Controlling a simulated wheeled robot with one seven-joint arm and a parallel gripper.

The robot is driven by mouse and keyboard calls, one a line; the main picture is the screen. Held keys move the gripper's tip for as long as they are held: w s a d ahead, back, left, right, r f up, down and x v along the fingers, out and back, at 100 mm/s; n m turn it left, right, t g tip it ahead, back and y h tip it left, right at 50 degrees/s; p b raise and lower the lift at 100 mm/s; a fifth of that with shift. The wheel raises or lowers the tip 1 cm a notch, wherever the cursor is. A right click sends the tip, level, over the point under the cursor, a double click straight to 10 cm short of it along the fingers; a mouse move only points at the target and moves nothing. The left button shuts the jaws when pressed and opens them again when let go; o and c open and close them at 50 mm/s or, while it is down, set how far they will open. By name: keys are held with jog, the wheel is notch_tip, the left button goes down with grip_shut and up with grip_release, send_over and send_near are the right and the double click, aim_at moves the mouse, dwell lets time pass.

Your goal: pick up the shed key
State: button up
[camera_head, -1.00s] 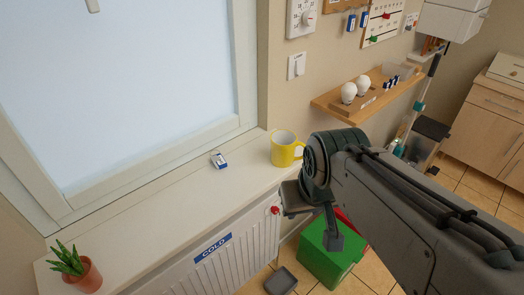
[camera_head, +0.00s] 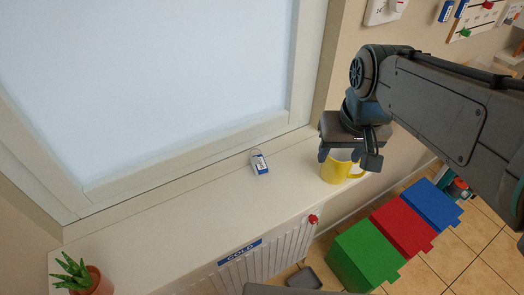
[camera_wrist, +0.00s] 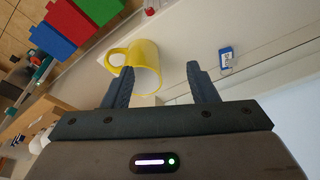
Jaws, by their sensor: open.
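A small blue-and-white key tag (camera_head: 260,163) lies on the white windowsill (camera_head: 200,215). Its lettering is too small to read, so I cannot tell whether it is the shed key. The tag also shows in the wrist view (camera_wrist: 226,59), beyond and right of my fingers. My gripper (camera_head: 348,160) is open and empty, to the right of the tag, over the yellow mug. In the wrist view, the yellow mug (camera_wrist: 142,58) appears between and left of my gripper's fingertips (camera_wrist: 160,70). I cannot tell whether they touch.
A potted plant (camera_head: 82,276) stands at the sill's left end. The window (camera_head: 150,85) rises behind the sill. A radiator (camera_head: 265,262) with a red knob is below. Green, red (camera_head: 403,226) and blue bins stand on the floor. The sill between plant and tag is clear.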

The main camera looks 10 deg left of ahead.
jog(key=w+a+n+g+b, duration=0.1)
jog(key=w+a+n+g, duration=0.1)
jog(key=w+a, duration=0.6)
jog(key=n+b, duration=0.1)
send_over(260, 162)
jog(key=f, duration=0.2)
jog(key=shift+g, duration=0.3)
jog(key=f, duration=0.7)
jog(key=shift+a+f+p, duration=0.3)
jog(key=shift+f, duration=0.05)
jog(key=shift+d+f+p, duration=0.15)
jog(key=shift+f+p, duration=0.2)
jog(key=shift+f, duration=1.1)
jog(key=shift+d+f+p, duration=0.15)
jog(key=shift+f+p, duration=0.2)
jog(key=shift+f, duration=1.05)
jog(key=c, duration=0.9)
